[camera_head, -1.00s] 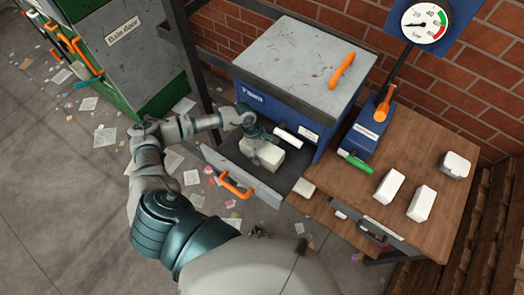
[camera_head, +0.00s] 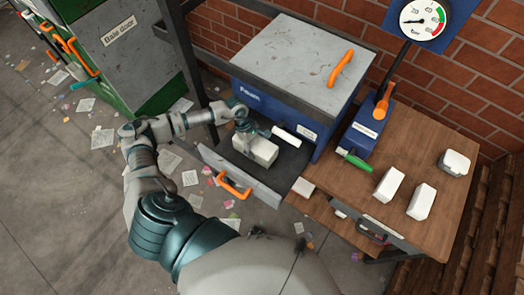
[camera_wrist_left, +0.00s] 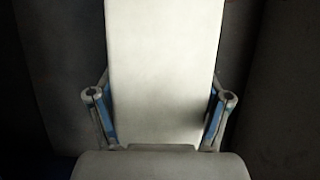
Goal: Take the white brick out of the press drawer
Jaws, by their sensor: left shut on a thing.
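The white brick (camera_head: 259,150) is at the open press drawer, over its dark floor; I cannot tell if it still touches the floor. My left gripper (camera_head: 250,134) reaches down onto it from above and is shut on it. In the left wrist view the brick (camera_wrist_left: 163,65) fills the middle, with a finger against each long side of it. The drawer (camera_head: 262,190) is pulled out from the blue press (camera_head: 275,112), its orange handle (camera_head: 235,187) facing the front. My right gripper is not in view.
A wooden table (camera_head: 345,185) at the right carries several white blocks, among them one near its middle (camera_head: 389,184), and a green-handled lever (camera_head: 354,161). Paper scraps litter the floor at left.

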